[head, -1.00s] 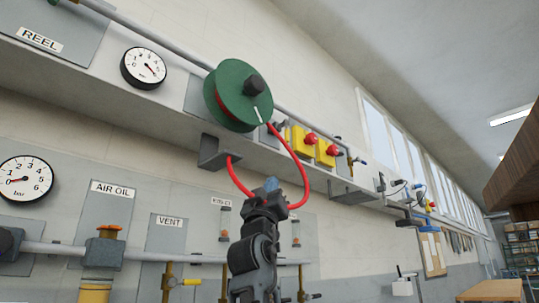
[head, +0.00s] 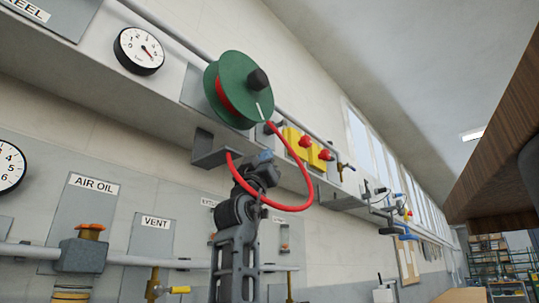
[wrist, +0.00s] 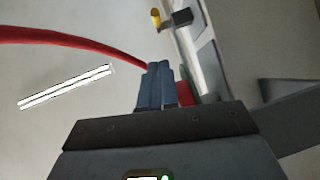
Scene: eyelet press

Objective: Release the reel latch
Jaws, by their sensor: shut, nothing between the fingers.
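The green reel (head: 238,90) with red hose wound on it and a black hub knob (head: 257,79) is mounted on the grey wall rail. A short white mark (head: 258,109) shows on its face. I cannot make out which part is the latch. The red hose (head: 290,208) hangs in a loop from the reel to a grey bracket (head: 215,150) below. My gripper (head: 265,156) appears below the reel, in front of the loop in the picture. In the wrist view its blue-grey fingers (wrist: 155,80) are together and empty. The hose (wrist: 75,38) passes behind them; contact is unclear.
Yellow boxes with red buttons (head: 307,148) sit right of the reel on the rail. A gauge (head: 139,51) is to its left. Pipes and valves (head: 83,250) run along the lower wall. A brown wooden structure (head: 495,160) overhangs at right.

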